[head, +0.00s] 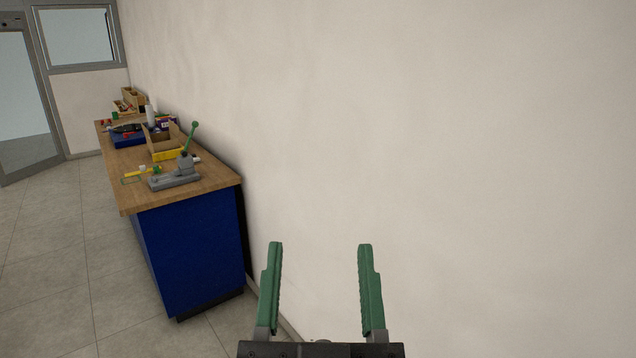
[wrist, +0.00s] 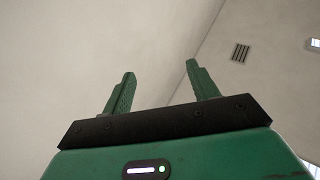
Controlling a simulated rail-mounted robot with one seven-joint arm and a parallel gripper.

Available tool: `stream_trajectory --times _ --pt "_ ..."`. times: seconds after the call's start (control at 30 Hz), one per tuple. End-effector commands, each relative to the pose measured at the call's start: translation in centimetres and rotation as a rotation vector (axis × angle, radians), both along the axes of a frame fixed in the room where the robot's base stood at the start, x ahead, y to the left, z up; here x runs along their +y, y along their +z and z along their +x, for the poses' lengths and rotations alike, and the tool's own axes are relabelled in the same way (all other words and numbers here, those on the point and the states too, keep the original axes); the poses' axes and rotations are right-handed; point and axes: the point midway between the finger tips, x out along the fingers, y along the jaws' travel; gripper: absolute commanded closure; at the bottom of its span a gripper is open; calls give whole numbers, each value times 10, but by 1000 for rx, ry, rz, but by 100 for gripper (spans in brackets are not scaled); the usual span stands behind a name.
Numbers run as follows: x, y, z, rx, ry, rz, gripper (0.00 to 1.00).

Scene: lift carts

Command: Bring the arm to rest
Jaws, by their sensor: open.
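My gripper (head: 318,246) shows at the bottom of the head view. Its two green fingers stand apart with nothing between them, in front of the bare white wall. In the wrist view my gripper (wrist: 160,72) is also open and empty. Its fingers point up toward the wall and ceiling. It touches nothing that I can see.
A blue workbench (head: 195,255) with a wooden top stands along the wall (head: 450,120) at left. A glass door (head: 25,100) is at far left. Tiled floor (head: 50,260) is clear.

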Motion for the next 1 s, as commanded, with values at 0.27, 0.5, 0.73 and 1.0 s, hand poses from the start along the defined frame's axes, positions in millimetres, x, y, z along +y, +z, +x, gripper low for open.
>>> stream_trajectory --times 0.27,0.5,0.73,1.0 --pt "1 186 -53 -158 -16 -33 41" --pt "3 310 -52 -154 -7 -30 41" --pt "5 408 -51 -152 0 -27 41" --pt "5 435 -51 -151 3 -26 41"
